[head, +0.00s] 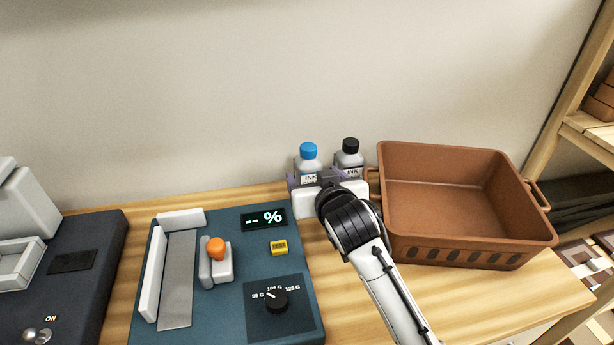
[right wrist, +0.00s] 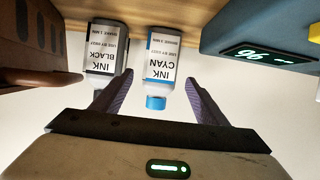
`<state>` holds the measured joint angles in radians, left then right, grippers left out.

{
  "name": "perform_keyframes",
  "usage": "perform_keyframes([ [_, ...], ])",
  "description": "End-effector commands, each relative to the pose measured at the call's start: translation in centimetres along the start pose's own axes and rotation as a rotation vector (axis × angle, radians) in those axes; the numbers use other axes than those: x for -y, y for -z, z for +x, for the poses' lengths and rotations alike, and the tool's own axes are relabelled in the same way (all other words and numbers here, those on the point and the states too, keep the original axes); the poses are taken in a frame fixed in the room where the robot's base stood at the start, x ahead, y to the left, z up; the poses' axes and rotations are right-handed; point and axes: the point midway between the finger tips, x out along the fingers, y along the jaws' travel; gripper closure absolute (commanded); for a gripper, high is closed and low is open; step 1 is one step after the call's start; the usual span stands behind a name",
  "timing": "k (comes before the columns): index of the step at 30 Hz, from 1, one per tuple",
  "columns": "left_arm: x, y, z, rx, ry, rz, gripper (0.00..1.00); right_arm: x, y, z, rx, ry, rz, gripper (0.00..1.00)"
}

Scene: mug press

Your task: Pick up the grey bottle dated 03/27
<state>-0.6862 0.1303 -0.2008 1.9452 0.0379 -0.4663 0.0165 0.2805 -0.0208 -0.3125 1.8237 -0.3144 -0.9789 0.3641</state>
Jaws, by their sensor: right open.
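Two grey ink bottles stand side by side at the back of the table against the wall. The cyan-labelled bottle (head: 308,163) has a blue cap; the black-labelled bottle (head: 349,160) has a black cap. In the right wrist view, which is upside down, the cyan bottle (right wrist: 162,62) appears between the fingers and the black bottle (right wrist: 106,55) beside one finger. Both labels carry a use-by line too small to read surely. My right gripper (right wrist: 158,80) is open and empty, just in front of the bottles, and partly hides them in the head view. My left gripper is not in view.
A brown bin (head: 455,200) stands close to the right of the bottles. A blue press machine (head: 225,285) with a dial and display is at left, and a dark machine (head: 75,270) beyond it. Bare wood lies between press and bin.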

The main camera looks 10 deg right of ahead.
Motion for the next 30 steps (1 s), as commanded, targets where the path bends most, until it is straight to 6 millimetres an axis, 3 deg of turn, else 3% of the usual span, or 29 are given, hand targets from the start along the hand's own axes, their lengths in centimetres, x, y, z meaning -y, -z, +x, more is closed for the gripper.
perform_keyframes([
  [14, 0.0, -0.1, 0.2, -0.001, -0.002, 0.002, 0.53, 0.0, 0.5, 5.2, 0.000, 0.001, 0.000, 0.33],
  [23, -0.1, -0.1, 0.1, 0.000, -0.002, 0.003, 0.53, 0.0, 0.5, 5.7, -0.002, 0.002, 0.000, 0.33],
  [30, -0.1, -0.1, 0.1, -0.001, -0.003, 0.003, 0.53, 0.0, 0.5, 5.7, -0.001, 0.002, 0.000, 0.70],
])
